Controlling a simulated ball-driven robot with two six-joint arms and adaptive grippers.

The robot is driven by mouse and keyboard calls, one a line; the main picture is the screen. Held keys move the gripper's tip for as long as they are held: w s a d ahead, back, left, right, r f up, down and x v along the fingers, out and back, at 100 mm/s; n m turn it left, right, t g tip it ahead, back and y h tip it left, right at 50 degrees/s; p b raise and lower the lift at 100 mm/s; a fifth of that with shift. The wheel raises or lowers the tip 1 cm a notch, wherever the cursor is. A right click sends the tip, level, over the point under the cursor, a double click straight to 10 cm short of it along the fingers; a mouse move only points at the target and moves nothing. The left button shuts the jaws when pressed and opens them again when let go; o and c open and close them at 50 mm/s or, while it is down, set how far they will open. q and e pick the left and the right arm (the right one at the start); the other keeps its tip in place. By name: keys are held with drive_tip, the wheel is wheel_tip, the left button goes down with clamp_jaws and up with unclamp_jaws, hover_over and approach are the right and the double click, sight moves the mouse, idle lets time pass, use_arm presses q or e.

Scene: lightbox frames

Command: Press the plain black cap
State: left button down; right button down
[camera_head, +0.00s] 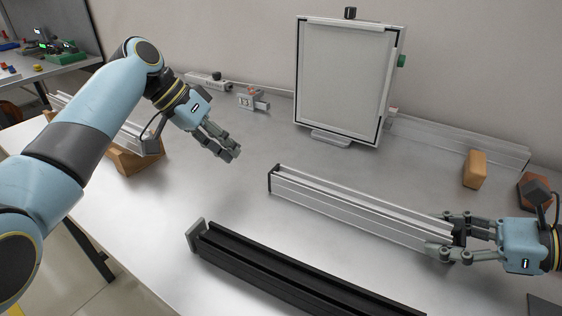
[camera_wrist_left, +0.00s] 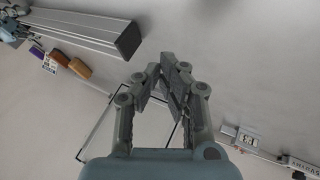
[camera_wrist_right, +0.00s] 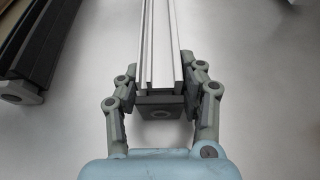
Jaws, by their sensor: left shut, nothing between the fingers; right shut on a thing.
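A silver profile (camera_head: 345,205) lies on the grey table, running from the middle towards the right. A plain black cap (camera_head: 270,181) closes its left end; it also shows in the left wrist view (camera_wrist_left: 128,41). My left gripper (camera_head: 232,154) is shut and empty, above the table to the upper left of this cap and apart from it. My right gripper (camera_head: 446,232) is shut on the silver profile near its right end. In the right wrist view its fingers (camera_wrist_right: 160,85) flank the profile, whose near end has a dark end piece (camera_wrist_right: 158,108) with a round mark.
A black profile (camera_head: 290,275) with a grey end piece (camera_head: 197,236) lies in front. A framed panel (camera_head: 345,80) stands at the back. A wooden block (camera_head: 475,168) is at the right. A wooden support (camera_head: 135,158) is behind my left arm. Clear table lies around the cap.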

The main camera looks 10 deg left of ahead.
use_arm(q)
drive_tip(key=shift+v, duration=2.2)
use_arm(e)
drive_tip(key=c, duration=0.7)
unclamp_jaws()
drive_tip(key=shift+d, duration=0.15)
